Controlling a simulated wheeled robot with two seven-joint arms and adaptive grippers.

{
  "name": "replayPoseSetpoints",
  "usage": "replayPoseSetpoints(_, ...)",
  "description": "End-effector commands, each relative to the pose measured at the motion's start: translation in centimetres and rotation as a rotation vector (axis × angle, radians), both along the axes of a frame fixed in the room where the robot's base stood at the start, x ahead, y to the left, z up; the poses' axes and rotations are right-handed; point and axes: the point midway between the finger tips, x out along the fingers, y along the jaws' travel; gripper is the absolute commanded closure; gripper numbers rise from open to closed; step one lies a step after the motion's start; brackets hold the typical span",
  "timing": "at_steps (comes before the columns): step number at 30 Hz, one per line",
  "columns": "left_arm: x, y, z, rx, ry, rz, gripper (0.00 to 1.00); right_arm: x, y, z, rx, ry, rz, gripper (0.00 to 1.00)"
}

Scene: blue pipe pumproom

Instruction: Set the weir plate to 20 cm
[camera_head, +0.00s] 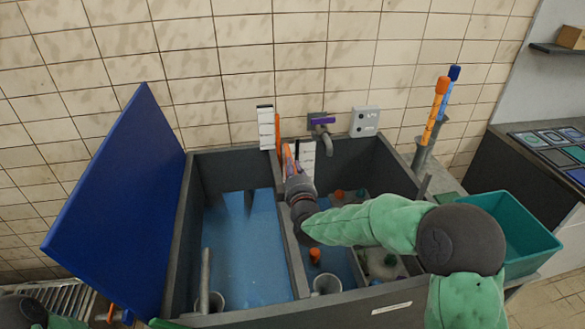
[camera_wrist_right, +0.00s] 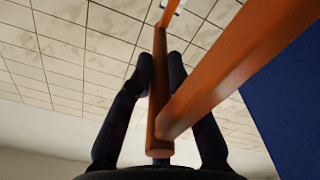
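A grey tank (camera_head: 178,245) stands against the wall, with blue water in its divided compartments. An orange bar (camera_head: 289,160) rises near the divider (camera_head: 296,268); it looks like the weir plate's handle, but the plate is hidden. My right gripper (camera_head: 295,180) is at this bar. In the wrist view its two dark fingers close on either side of the orange bar (camera_wrist_right: 158,100). A white scale (camera_head: 266,127) with an orange strip (camera_head: 278,132) stands at the tank's back edge, and another white scale (camera_head: 305,153) is behind my gripper. Their markings are too small to read.
A blue panel (camera_head: 115,205) leans up along the tank's left side. A tap (camera_head: 322,135) and a grey socket box (camera_head: 364,121) are on the wall. Orange and blue-capped tools (camera_head: 436,110) stand at the right, near a teal bin (camera_head: 520,235). Cups (camera_head: 327,283) stand in the tank.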

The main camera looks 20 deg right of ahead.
Motion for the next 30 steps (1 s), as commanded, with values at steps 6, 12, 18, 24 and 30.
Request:
replayPoseSetpoints(6, 0.0, 0.0, -0.1, 0.0, 0.0, 0.0, 0.6, 0.0, 0.1, -0.2, 0.0, 0.0, 0.002, 1.0)
replayPoseSetpoints(12, 0.0, 0.0, -1.4, 0.0, 0.0, 0.0, 0.6, 0.0, 0.1, -2.2, 0.0, 0.004, 0.001, 1.0)
replayPoseSetpoints(18, 0.0, 0.0, -3.8, 0.0, 0.0, 0.0, 0.6, 0.0, 0.1, -5.7, -0.001, 0.006, 0.003, 1.0)
replayPoseSetpoints(24, 0.0, 0.0, -5.8, 0.0, 0.0, 0.0, 0.6, 0.0, 0.2, -8.9, 0.001, 0.006, 0.003, 1.0)
replayPoseSetpoints(30, 0.0, 0.0, -6.2, 0.0, 0.0, 0.0, 0.6, 0.0, 0.2, -9.6, 0.0, 0.005, 0.003, 1.0)
